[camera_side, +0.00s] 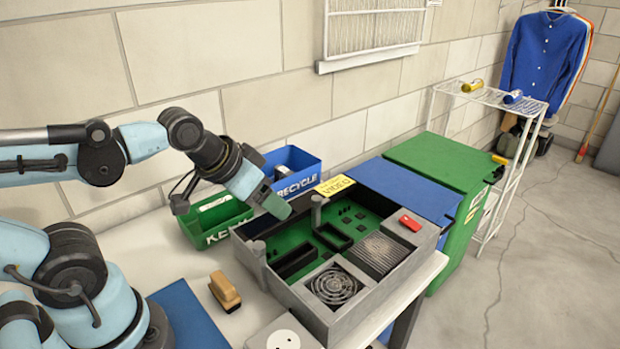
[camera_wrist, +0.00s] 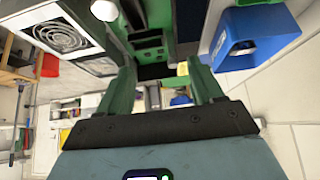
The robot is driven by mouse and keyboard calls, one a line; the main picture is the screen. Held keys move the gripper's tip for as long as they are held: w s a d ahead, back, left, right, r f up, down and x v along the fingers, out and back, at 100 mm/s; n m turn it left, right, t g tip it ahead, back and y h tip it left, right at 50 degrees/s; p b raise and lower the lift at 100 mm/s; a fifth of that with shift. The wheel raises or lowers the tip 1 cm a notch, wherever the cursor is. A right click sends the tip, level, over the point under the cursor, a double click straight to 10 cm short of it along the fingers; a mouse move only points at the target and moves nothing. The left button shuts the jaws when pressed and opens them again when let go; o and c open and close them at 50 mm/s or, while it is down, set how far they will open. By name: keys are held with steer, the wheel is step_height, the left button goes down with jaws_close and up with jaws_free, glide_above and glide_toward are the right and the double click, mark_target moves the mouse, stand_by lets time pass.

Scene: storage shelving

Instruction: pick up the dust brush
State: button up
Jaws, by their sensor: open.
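The dust brush (camera_side: 225,290) has a tan wooden-looking body with a dark underside. It lies on the light table, left of the grey case. My gripper (camera_side: 276,207) is above the left back part of the open case, up and to the right of the brush, well apart from it. In the wrist view my gripper (camera_wrist: 161,80) shows two green fingers spread apart, with nothing held between them. I cannot make out the brush in the wrist view.
The open grey case (camera_side: 298,291) has a green interior, a fan and small parts. A green bin (camera_side: 217,216) and blue recycle bin (camera_side: 291,172) stand behind. A blue mat (camera_side: 180,312) lies left of the brush; a white plate-like object (camera_side: 284,334) is in front. Bare table surrounds the brush.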

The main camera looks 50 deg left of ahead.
step_height(320, 180, up, 4)
steer(key=m+g, duration=0.7)
steer(key=m, duration=1.1)
glide_above(222, 280)
steer(key=shift+f, duration=8.25)
jaws_close()
steer(key=shift+r, duration=0.25)
